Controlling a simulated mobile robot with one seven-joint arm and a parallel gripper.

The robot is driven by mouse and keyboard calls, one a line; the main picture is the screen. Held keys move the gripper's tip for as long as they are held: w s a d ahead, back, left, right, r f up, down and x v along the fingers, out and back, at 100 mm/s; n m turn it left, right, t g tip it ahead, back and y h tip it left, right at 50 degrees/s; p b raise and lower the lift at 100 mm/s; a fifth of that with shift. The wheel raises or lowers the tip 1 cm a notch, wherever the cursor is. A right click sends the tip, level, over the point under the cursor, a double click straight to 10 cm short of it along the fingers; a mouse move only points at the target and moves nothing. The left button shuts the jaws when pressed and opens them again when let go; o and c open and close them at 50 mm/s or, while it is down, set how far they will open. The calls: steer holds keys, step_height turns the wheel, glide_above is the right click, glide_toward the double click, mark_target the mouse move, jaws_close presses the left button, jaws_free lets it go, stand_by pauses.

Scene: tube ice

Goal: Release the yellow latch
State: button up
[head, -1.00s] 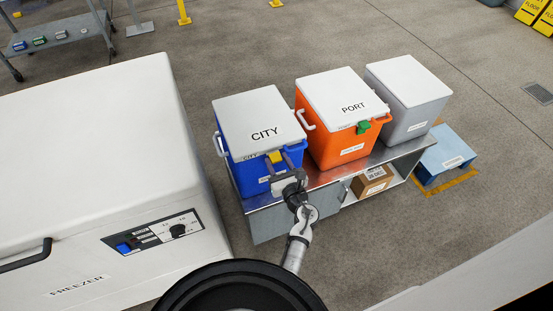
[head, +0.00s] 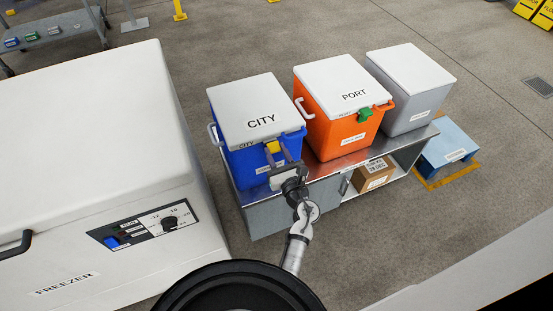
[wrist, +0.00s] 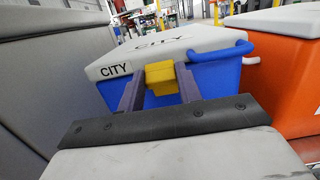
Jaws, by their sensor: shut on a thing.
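The yellow latch (head: 273,147) sits on the front of the blue CITY cooler (head: 243,163), just under the edge of its white lid (head: 252,108). The lid lies closed on the cooler. My gripper (head: 274,157) is at the cooler's front with its fingers on either side of the latch. In the wrist view the yellow latch (wrist: 160,76) is between the two finger tips (wrist: 160,82), and the gripper is shut on it. The lower part of the latch is partly hidden by the fingers in the head view.
An orange PORT cooler (head: 336,132) with a green latch (head: 365,115) and a grey cooler (head: 408,110) stand to the right on the same metal bench (head: 345,163). A white freezer (head: 90,150) stands to the left. A cardboard box (head: 373,176) is on the shelf below.

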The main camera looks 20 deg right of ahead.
steer(key=shift+s+f+t+b, duration=0.2)
steer(key=shift+f+t+b, duration=0.4)
steer(key=shift+b, duration=1.85)
steer(key=shift+s+r+t+b, duration=0.15)
steer(key=shift+t+b, duration=0.15)
steer(key=shift+b, duration=0.5)
steer(key=shift+r, duration=0.1)
